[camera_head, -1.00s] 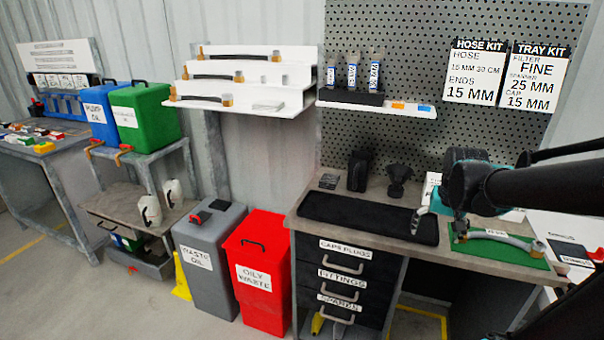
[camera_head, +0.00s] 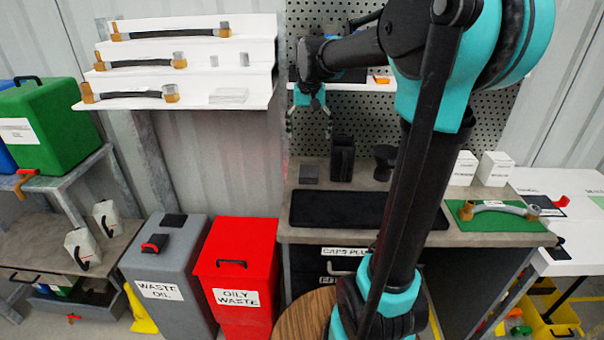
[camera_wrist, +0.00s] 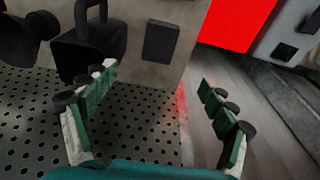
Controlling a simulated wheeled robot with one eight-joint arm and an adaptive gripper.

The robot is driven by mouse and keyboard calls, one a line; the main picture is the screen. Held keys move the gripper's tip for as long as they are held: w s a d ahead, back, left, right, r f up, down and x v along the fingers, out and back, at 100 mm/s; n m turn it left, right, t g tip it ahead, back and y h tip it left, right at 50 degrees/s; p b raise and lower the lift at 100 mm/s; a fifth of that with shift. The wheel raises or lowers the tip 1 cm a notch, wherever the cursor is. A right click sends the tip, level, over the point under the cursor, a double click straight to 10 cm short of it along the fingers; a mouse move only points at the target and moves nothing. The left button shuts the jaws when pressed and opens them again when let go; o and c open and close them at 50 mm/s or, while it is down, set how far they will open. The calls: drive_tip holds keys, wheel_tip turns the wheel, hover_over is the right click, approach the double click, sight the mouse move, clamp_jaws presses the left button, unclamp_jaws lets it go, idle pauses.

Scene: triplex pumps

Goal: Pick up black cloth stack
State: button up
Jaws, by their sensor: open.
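The black cloth stack appears as a small flat dark square (camera_head: 309,173) on the workbench (camera_head: 268,206), at its back left, left of a black container (camera_head: 342,160). In the wrist view the dark square (camera_wrist: 160,40) lies flat near the bench's edge, beyond the fingertips. My gripper (camera_head: 310,122) hangs above and behind it in front of the pegboard, fingers pointing down. In the wrist view my gripper (camera_wrist: 156,95) is open and empty, its two green-padded fingers wide apart. The dark square shows ahead between the fingers, not touching them.
The black container (camera_wrist: 90,45) stands close to the dark square. A black tray mat (camera_head: 335,210) lies in front. Shelves (camera_head: 180,80) hang left of my gripper. The red oily waste bin (camera_head: 238,265) and grey waste oil bin (camera_head: 165,260) stand left of the bench.

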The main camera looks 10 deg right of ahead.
sight(308, 171)
drive_tip(key=f, duration=0.5)
drive_tip(key=w+f, duration=0.1)
drive_tip(key=f, duration=0.4)
drive_tip(key=w+f, duration=0.1)
drive_tip(key=f, duration=0.4)
drive_tip(key=shift+d, duration=0.3)
drive_tip(key=shift+r, duration=0.1)
drive_tip(key=c, duration=1.2)
drive_tip(key=shift+s+a+r, duration=0.1)
drive_tip(key=shift+a+r, duration=0.1)
drive_tip(key=shift+r, duration=0.4)
wheel_tip(308, 171, up, 6)
drive_tip(key=shift+f, duration=0.2)
drive_tip(key=s+a, duration=0.4)
drive_tip(key=a, duration=0.1)
drive_tip(key=s+a, duration=0.4)
drive_tip(key=a, duration=0.1)
drive_tip(key=s+a, duration=0.4)
drive_tip(key=a, duration=0.1)
drive_tip(key=shift+s+r, duration=0.1)
drive_tip(key=shift+s, duration=0.1)
